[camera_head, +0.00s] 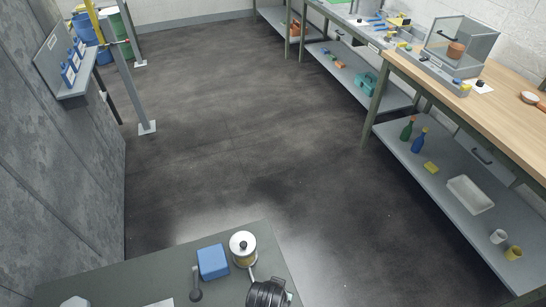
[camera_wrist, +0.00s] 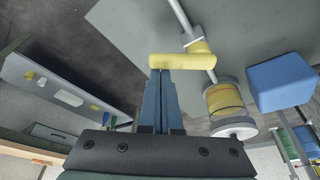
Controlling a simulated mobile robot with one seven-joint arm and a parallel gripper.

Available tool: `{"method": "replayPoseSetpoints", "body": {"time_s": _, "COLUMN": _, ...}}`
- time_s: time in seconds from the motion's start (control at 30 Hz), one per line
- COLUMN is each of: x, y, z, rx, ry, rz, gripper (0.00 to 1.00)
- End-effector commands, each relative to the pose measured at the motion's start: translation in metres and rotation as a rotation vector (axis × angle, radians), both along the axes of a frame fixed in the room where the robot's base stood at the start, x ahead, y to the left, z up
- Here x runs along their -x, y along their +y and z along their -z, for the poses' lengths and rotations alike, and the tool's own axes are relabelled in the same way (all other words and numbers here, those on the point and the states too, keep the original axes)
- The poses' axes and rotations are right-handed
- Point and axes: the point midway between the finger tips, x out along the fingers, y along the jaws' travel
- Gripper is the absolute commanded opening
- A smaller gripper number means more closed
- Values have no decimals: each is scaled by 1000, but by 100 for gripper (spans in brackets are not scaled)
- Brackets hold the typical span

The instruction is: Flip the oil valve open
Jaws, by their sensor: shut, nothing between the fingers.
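The oil valve's yellow lever (camera_wrist: 180,61) shows in the wrist view, with a yellow body (camera_wrist: 199,48) on a grey pipe (camera_wrist: 184,18). The lever lies crosswise to the pipe. My gripper (camera_wrist: 162,73) is shut and empty, its blue-grey fingertips at the lever's left end; I cannot tell if they touch it. A yellow jar (camera_wrist: 224,101) with a white lid is close to the valve; in the head view the lidded jar (camera_head: 243,248) stands on the grey table. There my wrist (camera_head: 267,292) hides the lever.
A blue box (camera_head: 212,262) stands left of the jar, with a dark knobbed piece (camera_head: 195,288) in front; the box also shows in the wrist view (camera_wrist: 282,82). The grey table (camera_head: 135,268) is mostly bare left of them. A loaded workbench (camera_head: 470,68) is far right. Open floor lies between.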

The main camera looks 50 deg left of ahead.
Motion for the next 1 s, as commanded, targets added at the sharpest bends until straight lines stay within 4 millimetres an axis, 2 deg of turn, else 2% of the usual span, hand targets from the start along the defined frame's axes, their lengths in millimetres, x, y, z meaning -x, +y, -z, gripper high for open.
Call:
{"method": "replayPoseSetpoints", "body": {"time_s": 0.7, "x": 28, "y": -15, "z": 1, "rx": 1, "ry": 0, "rz": 659, "gripper": 0}}
{"method": "replayPoseSetpoints", "body": {"time_s": 0.9, "x": 33, "y": -16, "z": 0, "rx": 0, "ry": -1, "rz": 795, "gripper": 0}}
{"method": "replayPoseSetpoints", "body": {"time_s": 1.0, "x": 36, "y": -16, "z": 1, "rx": -1, "ry": 1, "rz": 799, "gripper": 0}}
